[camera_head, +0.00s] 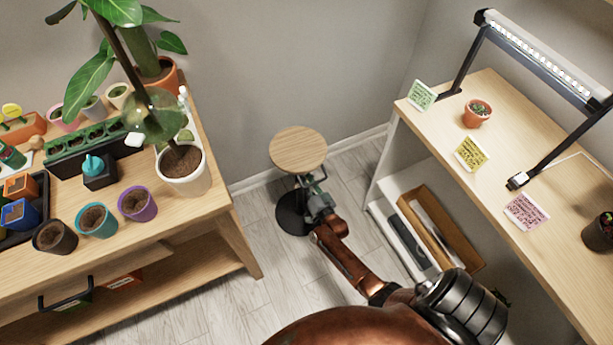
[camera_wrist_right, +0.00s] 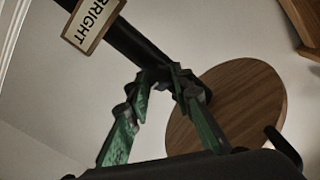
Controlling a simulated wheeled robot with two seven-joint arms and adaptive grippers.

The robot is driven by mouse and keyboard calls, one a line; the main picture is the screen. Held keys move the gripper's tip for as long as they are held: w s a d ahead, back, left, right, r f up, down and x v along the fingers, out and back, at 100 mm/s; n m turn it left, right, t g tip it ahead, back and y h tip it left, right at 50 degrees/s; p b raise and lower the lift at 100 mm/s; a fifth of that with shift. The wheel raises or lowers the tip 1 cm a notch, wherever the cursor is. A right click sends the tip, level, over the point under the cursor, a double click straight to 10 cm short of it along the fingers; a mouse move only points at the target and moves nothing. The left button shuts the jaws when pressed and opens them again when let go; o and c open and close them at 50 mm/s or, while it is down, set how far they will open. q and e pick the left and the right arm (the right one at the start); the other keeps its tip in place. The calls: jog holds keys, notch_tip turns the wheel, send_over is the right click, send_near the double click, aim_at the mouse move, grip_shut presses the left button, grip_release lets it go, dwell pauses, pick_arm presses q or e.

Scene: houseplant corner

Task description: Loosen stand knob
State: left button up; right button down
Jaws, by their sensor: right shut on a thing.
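The plant stand has a round wooden top (camera_head: 298,149) and a round black base (camera_head: 290,214) on the floor. In the right wrist view its wooden disc (camera_wrist_right: 240,105) is at the right, joined to a dark post (camera_wrist_right: 122,42). My right gripper (camera_head: 311,186) reaches to the post just below the top. In the right wrist view its green fingers (camera_wrist_right: 163,80) close together at the post, shut on the stand knob, which the fingertips mostly hide. My left gripper is not in view.
A potting bench (camera_head: 215,200) with several pots stands at the left. A shelf table (camera_head: 480,95) with a lamp (camera_head: 545,55) and small signs stands at the right. In the right wrist view a framed BRIGHT sign (camera_wrist_right: 93,20) is beside the post. Floor around the stand is clear.

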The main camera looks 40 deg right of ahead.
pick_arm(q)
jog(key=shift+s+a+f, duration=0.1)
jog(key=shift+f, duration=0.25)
pick_arm(e)
jog(key=shift+a+n, duration=0.1)
jog(key=shift+n, duration=0.3)
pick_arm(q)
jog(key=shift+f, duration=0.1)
pick_arm(e)
jog(key=c, duration=1.7)
grip_release()
jog(key=v, duration=1.2)
jog(key=shift+f, duration=0.1)
